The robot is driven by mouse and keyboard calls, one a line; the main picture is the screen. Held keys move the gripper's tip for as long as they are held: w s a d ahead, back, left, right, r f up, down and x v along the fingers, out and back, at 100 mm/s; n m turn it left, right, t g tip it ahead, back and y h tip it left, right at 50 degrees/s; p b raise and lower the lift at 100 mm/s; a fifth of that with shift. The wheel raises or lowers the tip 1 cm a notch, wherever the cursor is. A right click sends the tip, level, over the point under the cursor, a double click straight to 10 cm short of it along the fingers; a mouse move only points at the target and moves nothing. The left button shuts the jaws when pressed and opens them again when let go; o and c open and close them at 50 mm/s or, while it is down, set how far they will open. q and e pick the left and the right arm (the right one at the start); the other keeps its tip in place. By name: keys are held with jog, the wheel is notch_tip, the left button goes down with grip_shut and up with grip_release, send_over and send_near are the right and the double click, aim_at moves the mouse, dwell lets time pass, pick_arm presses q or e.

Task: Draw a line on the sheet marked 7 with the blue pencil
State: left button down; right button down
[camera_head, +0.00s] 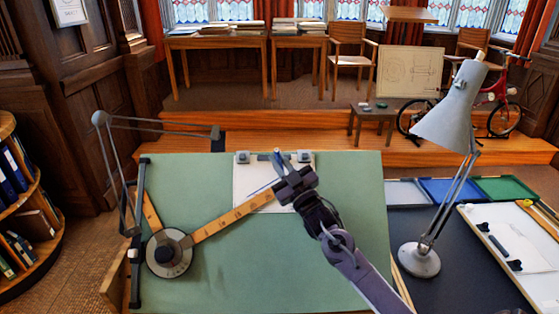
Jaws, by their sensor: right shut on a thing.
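A white sheet (246,176) lies at the top of the green drafting board (340,215), with grey clips at its upper corners. I cannot read a number on it. My right gripper (284,176) is over the right part of the sheet, shut on a slim bluish thing that appears to be the blue pencil (277,158). Its tip is hidden or too small to tell. A thin bluish streak (262,188) shows on the sheet left of the gripper; I cannot tell whether it is a drawn line. My left gripper is not in view.
A wooden ruler (222,225) with a round protractor head (169,253) lies across the board, its end near my right gripper. A grey lamp (447,110) stands at the right. Blue (450,190) and green (505,188) trays lie beyond it. The board's lower middle is clear.

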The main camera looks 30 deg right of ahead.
jog(key=shift+s+a+r+p, duration=0.35)
jog(key=shift+s+r+p, duration=0.2)
jog(key=shift+r+p, duration=0.15)
jog(key=shift+s+a+r+p, duration=0.35)
jog(key=shift+s+r+p, duration=0.2)
jog(key=shift+r+p, duration=0.1)
jog(key=shift+s+a+r+p, duration=0.1)
jog(key=shift+s+r+p, duration=0.05)
jog(key=shift+r+p, duration=0.4)
notch_tip(320, 180, up, 5)
jog(key=p, duration=0.6)
send_over(279, 155)
jog(key=s+a, duration=0.2)
jog(key=s, duration=0.1)
jog(key=shift+d+r, duration=0.2)
jog(key=shift+d, duration=0.05)
jog(key=shift+w+f+b, duration=0.1)
jog(key=shift+b, duration=0.2)
